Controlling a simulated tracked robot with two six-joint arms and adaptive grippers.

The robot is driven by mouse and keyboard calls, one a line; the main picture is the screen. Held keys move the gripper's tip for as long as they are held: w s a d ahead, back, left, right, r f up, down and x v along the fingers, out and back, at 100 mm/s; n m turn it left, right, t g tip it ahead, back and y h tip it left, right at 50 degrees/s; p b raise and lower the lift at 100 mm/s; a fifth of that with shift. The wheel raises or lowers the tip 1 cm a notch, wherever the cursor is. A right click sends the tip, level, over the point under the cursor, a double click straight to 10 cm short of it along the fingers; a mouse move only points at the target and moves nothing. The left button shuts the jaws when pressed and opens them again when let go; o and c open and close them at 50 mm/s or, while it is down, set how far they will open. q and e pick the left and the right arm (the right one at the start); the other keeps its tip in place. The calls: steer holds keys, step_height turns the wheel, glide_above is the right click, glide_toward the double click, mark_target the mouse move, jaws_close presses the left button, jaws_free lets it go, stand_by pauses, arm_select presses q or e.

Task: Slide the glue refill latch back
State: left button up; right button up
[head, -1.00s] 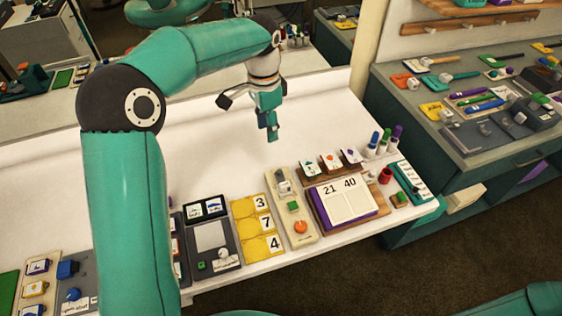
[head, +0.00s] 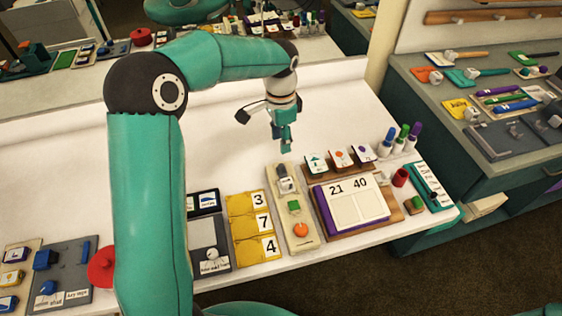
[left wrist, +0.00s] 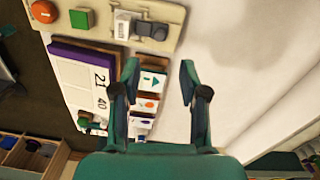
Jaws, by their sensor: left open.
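A beige panel (head: 309,241) lies on the white counter, with a round orange button, a green square button and a grey slider-like latch (head: 285,184) at its far end. No readable label shows on it. In the left wrist view the panel (left wrist: 87,38) runs along the top, and the latch with a dark round knob (left wrist: 152,30) is just beyond the fingers. My left gripper (head: 284,148) points down above the counter, just behind the latch and apart from it. Its two fingers (left wrist: 160,72) are spread and empty. My right gripper is out of view.
Right of the panel is a purple-edged board (head: 352,204) with numbers, and behind it small cards (head: 339,160). Yellow number cards (head: 243,229) lie to its left. Markers (head: 402,139) stand upright at the right. The white counter (head: 180,140) behind the panel is bare.

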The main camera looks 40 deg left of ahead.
mark_target(281, 165)
arm_select(q)
step_height(281, 165, down, 10)
steer(key=shift+s+d+r+p, duration=0.1)
steer(key=shift+p, duration=0.3)
jaws_close()
